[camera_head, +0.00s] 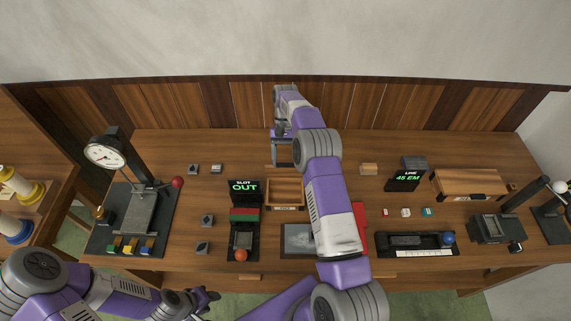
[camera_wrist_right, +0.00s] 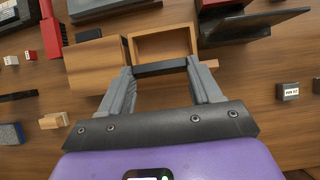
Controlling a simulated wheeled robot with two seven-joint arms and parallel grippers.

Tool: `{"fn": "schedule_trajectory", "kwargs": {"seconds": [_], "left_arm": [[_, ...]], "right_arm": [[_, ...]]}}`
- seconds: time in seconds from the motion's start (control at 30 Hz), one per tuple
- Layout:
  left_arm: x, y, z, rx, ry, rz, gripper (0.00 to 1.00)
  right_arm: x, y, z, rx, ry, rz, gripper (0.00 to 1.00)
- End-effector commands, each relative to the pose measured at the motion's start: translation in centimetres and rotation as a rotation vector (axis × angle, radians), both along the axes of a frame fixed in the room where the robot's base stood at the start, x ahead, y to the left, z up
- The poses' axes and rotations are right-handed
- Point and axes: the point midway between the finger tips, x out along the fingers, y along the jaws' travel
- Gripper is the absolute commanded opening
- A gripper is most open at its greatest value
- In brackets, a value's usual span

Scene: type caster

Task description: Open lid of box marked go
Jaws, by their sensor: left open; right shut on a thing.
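A small wooden box (camera_head: 285,208) with a pale front label, too small to read, stands near the table's middle. Its top is open and its inside shows. In the right wrist view the same open box (camera_wrist_right: 165,28) lies just past my fingertips. My right gripper (camera_head: 282,160) is behind the box. Its fingers, well apart, are shut on a dark bar (camera_wrist_right: 160,68) at the box's back side. I cannot tell for sure whether this bar belongs to the raised lid. My left gripper (camera_head: 203,297) is open and empty in front of the table.
A second wooden box (camera_wrist_right: 93,68) stands beside the open one, hidden by my right arm in the head view. A "SLOT OUT" display (camera_head: 245,188) stands left of the open box. A scale (camera_head: 130,205) stands at far left, a "LINE 45 EM" display (camera_head: 405,180) to the right.

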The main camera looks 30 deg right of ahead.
Motion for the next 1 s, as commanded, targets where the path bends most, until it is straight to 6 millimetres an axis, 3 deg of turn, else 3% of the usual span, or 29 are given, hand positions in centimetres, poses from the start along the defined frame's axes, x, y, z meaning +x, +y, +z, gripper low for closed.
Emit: {"fn": "schedule_trajectory", "kwargs": {"seconds": [0.03,0.9,0.93,1.0], "left_arm": [[0.00,0.00,-0.12,0.000,0.000,0.000,0.43],[0.00,0.00,-0.16,0.000,0.000,0.000,0.43],[0.00,0.00,-0.16,0.000,0.000,0.000,0.43],[0.00,0.00,-0.16,0.000,0.000,0.000,0.43]], "right_arm": [[0.33,-0.49,-1.02,-0.013,-0.009,-0.003,0.08],[1.09,-1.14,-1.08,-0.012,0.000,-0.005,0.09],[1.08,-1.14,-1.09,-0.013,0.001,-0.005,0.67],[1.06,-1.12,-1.10,-0.012,0.002,-0.005,0.77]]}}
